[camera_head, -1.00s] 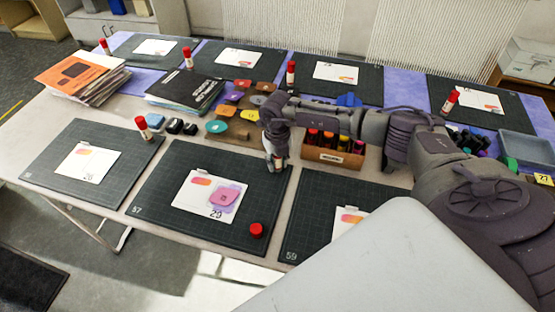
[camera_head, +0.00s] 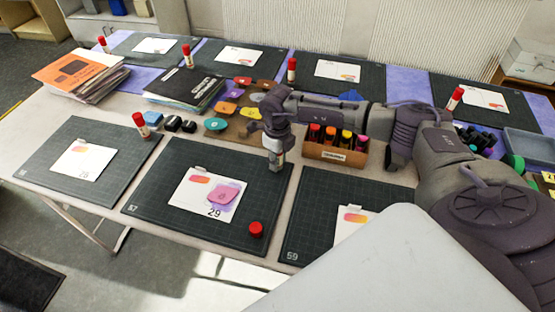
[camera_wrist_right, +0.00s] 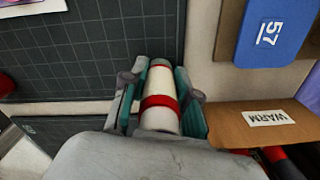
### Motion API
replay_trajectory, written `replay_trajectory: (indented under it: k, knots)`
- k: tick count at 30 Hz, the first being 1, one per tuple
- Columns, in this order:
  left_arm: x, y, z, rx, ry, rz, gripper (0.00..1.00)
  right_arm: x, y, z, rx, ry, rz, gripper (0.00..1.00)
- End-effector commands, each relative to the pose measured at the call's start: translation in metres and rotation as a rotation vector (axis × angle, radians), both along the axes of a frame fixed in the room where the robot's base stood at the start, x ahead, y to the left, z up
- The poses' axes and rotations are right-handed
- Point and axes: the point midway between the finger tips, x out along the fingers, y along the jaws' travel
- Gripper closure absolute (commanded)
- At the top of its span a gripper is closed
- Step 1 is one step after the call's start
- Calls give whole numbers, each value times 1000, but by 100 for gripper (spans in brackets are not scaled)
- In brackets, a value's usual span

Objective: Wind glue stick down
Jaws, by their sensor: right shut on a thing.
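My right gripper (camera_head: 276,160) is shut on an uncapped-looking glue stick (camera_head: 276,166) near the back right corner of the middle front mat (camera_head: 165,222). In the right wrist view the glue stick (camera_wrist_right: 160,118) is a white tube with a red band, held lengthwise between the teal finger pads of my right gripper (camera_wrist_right: 160,95). Its pale end points away from the wrist; how far the glue stands out is not clear. A red cap (camera_head: 256,230) lies apart on the same mat. My left gripper is not in view.
Card 29 (camera_head: 187,194) with a pink piece (camera_head: 225,195) lies on that mat. A cardboard box of markers (camera_head: 335,154) stands right of the gripper. Colored pads (camera_head: 216,125) lie behind. Another glue stick (camera_head: 141,125) stands by the left mat (camera_head: 60,185).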

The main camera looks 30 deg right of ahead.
Motion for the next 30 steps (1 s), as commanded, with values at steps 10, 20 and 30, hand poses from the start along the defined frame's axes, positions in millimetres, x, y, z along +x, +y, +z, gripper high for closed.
replay_trajectory:
  k: [10, 20, 30]
  knots:
    - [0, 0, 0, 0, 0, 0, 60, 0, 0, 0, 1, 1, -1, 98]
    - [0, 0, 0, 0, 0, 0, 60, 0, 0, 0, 0, 0, -1, 41]
    - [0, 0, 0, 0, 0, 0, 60, 0, 0, 0, 0, 0, -2, 12]
